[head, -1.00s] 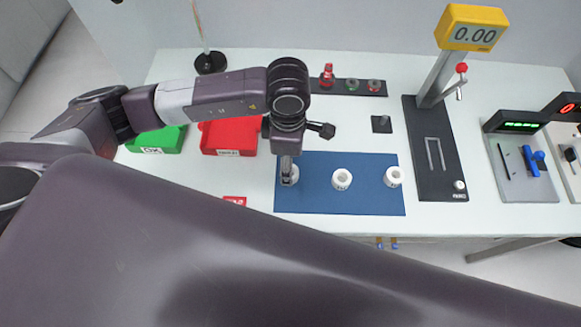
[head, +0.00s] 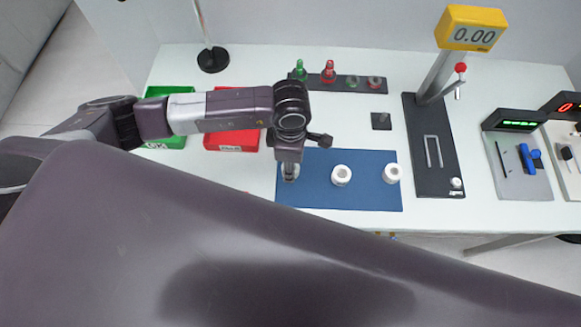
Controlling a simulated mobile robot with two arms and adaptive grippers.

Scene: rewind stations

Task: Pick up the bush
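Three white ring-shaped bushes are on the blue mat (head: 320,195). One bush (head: 341,175) stands mid-mat and another bush (head: 392,173) stands at the right side. The leftmost bush (head: 291,177) is mostly covered by my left gripper (head: 289,172). That gripper points down right at this bush. Its fingers are too small and hidden to tell if they are open or shut, or if they touch the bush. My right gripper is not in view.
Green tray (head: 172,142) and red tray (head: 232,141) stand left. A dark rack (head: 345,86) with small green and red pieces is behind. A black press with yellow 0.00 display (head: 472,28) stands right. My large arm link covers the foreground.

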